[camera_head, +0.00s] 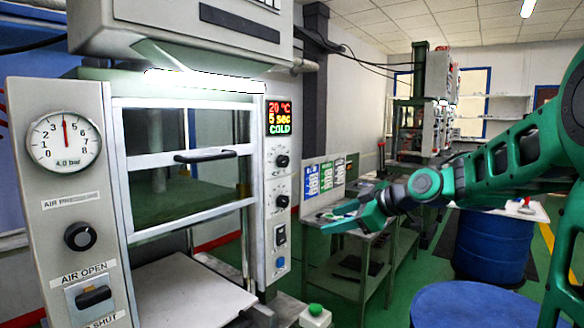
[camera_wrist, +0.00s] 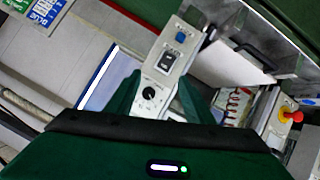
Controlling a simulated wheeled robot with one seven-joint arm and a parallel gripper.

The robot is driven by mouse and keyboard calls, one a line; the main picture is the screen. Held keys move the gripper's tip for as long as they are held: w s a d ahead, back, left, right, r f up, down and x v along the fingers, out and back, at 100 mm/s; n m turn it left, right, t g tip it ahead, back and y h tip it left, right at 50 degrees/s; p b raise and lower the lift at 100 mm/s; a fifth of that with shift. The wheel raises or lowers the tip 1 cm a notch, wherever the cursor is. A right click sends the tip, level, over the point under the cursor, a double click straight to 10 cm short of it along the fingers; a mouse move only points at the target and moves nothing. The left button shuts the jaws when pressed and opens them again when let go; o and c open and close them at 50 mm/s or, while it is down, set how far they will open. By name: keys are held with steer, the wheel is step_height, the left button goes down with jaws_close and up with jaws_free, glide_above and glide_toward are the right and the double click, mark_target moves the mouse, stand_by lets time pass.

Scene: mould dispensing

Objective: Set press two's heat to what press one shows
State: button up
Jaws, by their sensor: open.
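A press (camera_head: 185,180) fills the left of the head view. Its display (camera_head: 280,118) reads 20 °C, 5 sec, COLD. Below it are an upper knob (camera_head: 282,160), a lower knob (camera_head: 282,201), a switch (camera_head: 280,235) and a blue button (camera_head: 280,263). I cannot tell which press number this is. My gripper (camera_head: 338,219) is open and empty, right of the panel. In the wrist view, my gripper (camera_wrist: 158,82) has its fingers either side of one black knob (camera_wrist: 150,93) in the picture; contact is not visible. Another press's display is not readable.
A gauge (camera_head: 64,142) shows 4.0 bar, above an air knob (camera_head: 80,236) and a lever (camera_head: 93,295). A bench (camera_head: 375,238) and blue drums (camera_head: 488,245) stand at right. A red emergency button (camera_wrist: 292,115) shows in the wrist view.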

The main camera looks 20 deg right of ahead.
mark_target(287, 163)
steer(key=w+a+r+n+t+y, duration=0.1)
steer(key=w+r+n+t+y, duration=0.15)
steer(key=r, duration=0.35)
steer(key=w+a+r+n+t+y, duration=0.1)
steer(key=w+r+n+y, duration=0.15)
steer(key=r, duration=0.45)
steer(key=shift+n+y, duration=0.3)
steer(key=shift+n, duration=0.2)
steer(key=x, duration=1)
steer(key=shift+w+a+f, duration=0.2)
steer(key=shift+a+f, duration=0.1)
steer(key=shift+a, duration=0.1)
steer(key=shift+c, duration=0.6)
steer(key=c, duration=0.9)
steer(key=shift+d, duration=0.2)
steer(key=shift+a, duration=0.15)
